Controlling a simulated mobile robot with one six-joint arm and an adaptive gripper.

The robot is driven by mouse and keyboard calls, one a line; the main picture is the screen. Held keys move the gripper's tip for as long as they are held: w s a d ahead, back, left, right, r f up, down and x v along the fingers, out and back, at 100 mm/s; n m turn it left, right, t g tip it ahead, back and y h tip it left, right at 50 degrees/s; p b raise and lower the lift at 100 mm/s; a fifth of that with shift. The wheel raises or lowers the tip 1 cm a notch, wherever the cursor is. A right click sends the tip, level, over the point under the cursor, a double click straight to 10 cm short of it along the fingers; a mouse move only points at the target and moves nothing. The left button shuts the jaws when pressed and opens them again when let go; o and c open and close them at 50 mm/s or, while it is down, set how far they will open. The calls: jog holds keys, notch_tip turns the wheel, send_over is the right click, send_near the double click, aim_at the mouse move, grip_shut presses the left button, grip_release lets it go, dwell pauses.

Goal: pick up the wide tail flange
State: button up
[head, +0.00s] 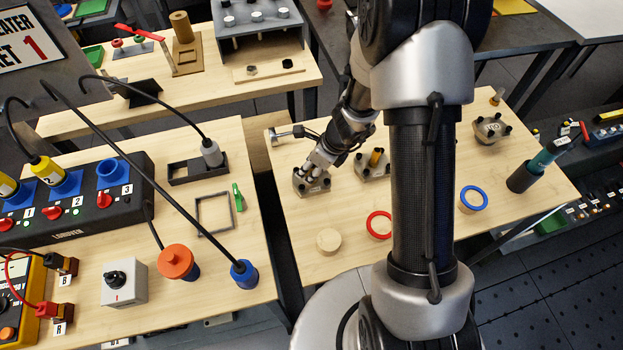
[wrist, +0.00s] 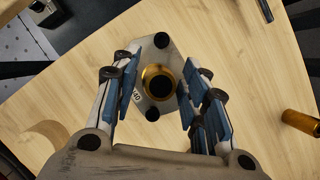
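A grey flange plate (wrist: 157,50) with a brass ring around a dark bore and black bolts lies on the wood bench top; its printed label is partly covered. My gripper (wrist: 160,88) is over it, with blue finger pads apart on either side of its hub; contact cannot be told. In the head view my gripper (head: 318,160) points down at this flange (head: 312,185) at the bench's left. A second flange (head: 370,170) with a brass cylinder is to its right. A third flange (head: 490,130), with a larger-looking plate, is at far right. I cannot tell which is the wide one.
A round wooden disc (head: 328,241), a red ring (head: 379,225) and a blue ring (head: 474,197) are on the bench's front. A teal and black tool (head: 537,165) is at right. A brass cylinder (wrist: 302,122) is right of my fingers. My arm hides the bench's middle.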

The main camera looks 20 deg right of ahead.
grip_shut()
dwell(0.3)
jog(key=shift+w+r, duration=0.1)
jog(key=shift+r, duration=0.1)
